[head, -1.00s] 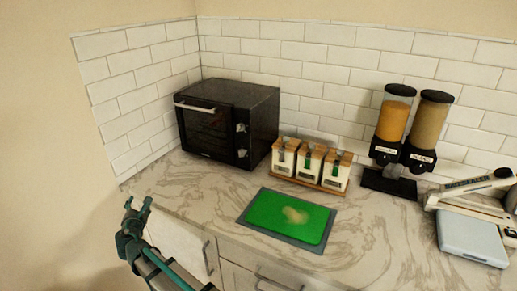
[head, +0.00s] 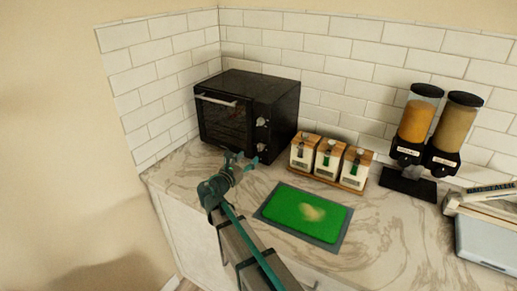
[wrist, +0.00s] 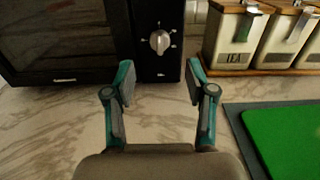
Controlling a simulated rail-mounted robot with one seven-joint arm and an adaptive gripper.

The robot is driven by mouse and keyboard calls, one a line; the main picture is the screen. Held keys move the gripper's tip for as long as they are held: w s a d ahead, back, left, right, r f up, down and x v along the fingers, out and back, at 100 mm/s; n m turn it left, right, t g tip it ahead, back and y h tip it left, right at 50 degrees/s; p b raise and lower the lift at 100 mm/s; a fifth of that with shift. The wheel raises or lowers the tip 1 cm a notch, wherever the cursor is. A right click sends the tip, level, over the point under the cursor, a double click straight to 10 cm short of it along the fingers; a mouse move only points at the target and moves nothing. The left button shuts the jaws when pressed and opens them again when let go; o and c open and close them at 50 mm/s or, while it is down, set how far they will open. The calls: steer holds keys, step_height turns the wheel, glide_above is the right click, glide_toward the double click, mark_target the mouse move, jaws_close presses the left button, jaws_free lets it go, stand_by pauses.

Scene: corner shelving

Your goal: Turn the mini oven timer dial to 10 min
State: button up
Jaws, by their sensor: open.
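The black mini oven (head: 240,110) stands in the corner on the counter, its door and handle facing me. Two dials sit one above the other on its right front panel, an upper dial (head: 261,122) and a lower dial (head: 261,147). In the wrist view one silver dial (wrist: 160,41) shows, with white marks around it; its labels are too small to read. My gripper (head: 240,158) is open and empty in front of the oven. In the wrist view its fingers (wrist: 157,84) are spread below and to either side of that dial, apart from it.
A rack of labelled canisters (head: 328,160) stands right of the oven; one reads TEA in the wrist view (wrist: 234,35). A green board (head: 305,212) lies on the counter. Two dispensers (head: 432,130) and a pale blue device (head: 487,245) stand farther right. Marble counter (head: 185,175) left of my gripper is bare.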

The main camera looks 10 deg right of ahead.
mark_target(258, 148)
steer(key=p+x, duration=0.2)
steer(key=x, duration=0.5)
steer(key=shift+w+d, duration=0.15)
steer(key=shift+w, duration=0.05)
jaws_close()
